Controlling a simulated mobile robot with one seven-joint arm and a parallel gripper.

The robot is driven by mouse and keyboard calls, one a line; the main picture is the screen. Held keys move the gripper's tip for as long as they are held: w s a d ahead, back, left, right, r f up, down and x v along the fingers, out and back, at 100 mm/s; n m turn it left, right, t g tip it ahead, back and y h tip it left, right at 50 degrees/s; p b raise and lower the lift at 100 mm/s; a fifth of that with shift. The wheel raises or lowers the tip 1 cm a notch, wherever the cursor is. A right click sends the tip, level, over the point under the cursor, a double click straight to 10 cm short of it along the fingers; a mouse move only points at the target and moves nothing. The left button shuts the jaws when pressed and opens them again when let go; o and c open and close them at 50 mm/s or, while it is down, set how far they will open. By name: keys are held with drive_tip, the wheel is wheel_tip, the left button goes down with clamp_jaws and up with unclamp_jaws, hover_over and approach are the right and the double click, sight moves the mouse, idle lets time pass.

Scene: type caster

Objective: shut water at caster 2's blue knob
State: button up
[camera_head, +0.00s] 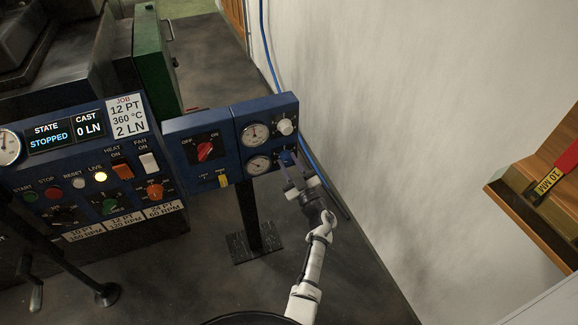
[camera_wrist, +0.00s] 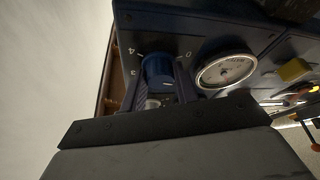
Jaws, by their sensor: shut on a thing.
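The blue knob (camera_wrist: 157,70) is on the dark blue panel, with a printed scale around it that shows a 0 and a 4 in the wrist view. My gripper (camera_wrist: 160,82) has one finger on each side of the knob and is shut on it. In the head view my gripper (camera_head: 291,167) reaches the lower right corner of the caster's gauge panel (camera_head: 270,108) and hides most of the knob. I cannot read the knob's exact setting.
A round gauge (camera_wrist: 226,70) sits right beside the knob in the wrist view. A white knob (camera_head: 285,127) is just above my gripper. A red switch (camera_head: 205,151) and the control panel reading STOPPED (camera_head: 49,139) are to the left. A wall (camera_head: 400,130) stands close on the right.

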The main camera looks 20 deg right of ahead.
drive_tip(key=n+y, duration=0.1)
drive_tip(key=n, duration=0.2)
drive_tip(key=n+g+y, duration=0.1)
drive_tip(key=n, duration=0.2)
drive_tip(key=shift+d+g+y, duration=0.15)
drive_tip(key=shift+g+y, duration=0.15)
drive_tip(key=shift+y, duration=0.1)
drive_tip(key=shift+r+n+g+y, duration=0.15)
drive_tip(key=shift+n+g, duration=0.25)
drive_tip(key=shift+n, duration=0.8)
drive_tip(key=shift+n+g+y, duration=0.25)
drive_tip(key=shift+n+g, duration=0.15)
drive_tip(key=shift+n, duration=0.8)
drive_tip(key=o, duration=1)
drive_tip(key=shift+c, duration=0.2)
drive_tip(key=v, duration=1.4)
drive_tip(key=shift+w+d+r, duration=0.1)
drive_tip(key=shift+r, duration=0.05)
